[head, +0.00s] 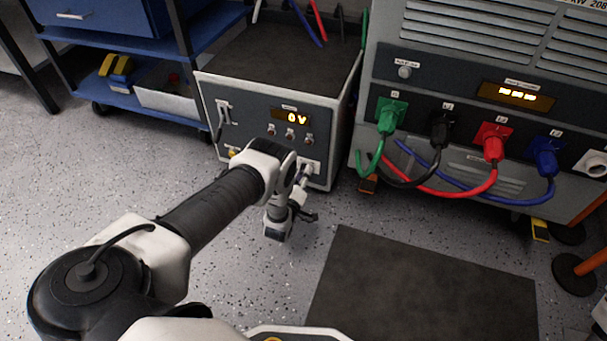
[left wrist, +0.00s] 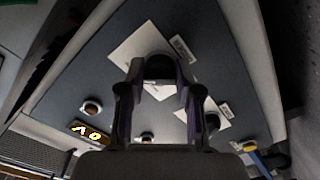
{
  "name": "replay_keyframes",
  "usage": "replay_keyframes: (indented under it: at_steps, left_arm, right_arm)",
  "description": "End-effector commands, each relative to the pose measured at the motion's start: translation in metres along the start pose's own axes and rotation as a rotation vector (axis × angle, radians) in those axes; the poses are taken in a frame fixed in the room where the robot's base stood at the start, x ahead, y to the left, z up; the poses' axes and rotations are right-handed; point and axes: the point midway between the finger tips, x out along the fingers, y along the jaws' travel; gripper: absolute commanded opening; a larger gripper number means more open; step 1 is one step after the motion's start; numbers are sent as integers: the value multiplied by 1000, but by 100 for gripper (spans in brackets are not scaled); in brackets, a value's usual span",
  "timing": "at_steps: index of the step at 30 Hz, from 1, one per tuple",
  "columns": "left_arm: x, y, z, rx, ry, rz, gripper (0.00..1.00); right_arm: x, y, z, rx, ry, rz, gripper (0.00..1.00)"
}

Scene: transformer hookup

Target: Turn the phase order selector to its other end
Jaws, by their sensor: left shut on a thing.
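The front panel (head: 228,135) of a grey unit has a "0 V" display (head: 291,118). Low on its right side is a white plate (head: 309,165). My left gripper (head: 303,177) is at this plate. In the left wrist view its two fingers (left wrist: 160,85) stand on either side of a dark round knob, the phase order selector (left wrist: 160,66) as far as I can tell, and are shut on it. The knob's label is too small to read, and the fingers hide its pointer.
A larger cabinet on the right has green (head: 391,113), black (head: 440,128), red (head: 492,140) and blue (head: 547,154) plugs with hanging cables. A blue cart (head: 200,60) stands at the left. A dark mat (head: 420,290) lies on open floor.

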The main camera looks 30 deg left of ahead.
Motion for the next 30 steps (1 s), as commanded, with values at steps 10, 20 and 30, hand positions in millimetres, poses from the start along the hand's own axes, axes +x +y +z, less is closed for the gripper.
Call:
replay_keyframes:
  at_steps: [10,20,30]
  left_arm:
    - [0,0,0,-1,0,1,59]
    - [-6,0,0,-1,-1,-1,59]
    - [-84,-1,1,0,-3,-4,59]
  right_arm:
    - [0,0,0,0,0,0,40]
    - [0,0,0,0,0,0,40]
    - [0,0,0,0,0,0,40]
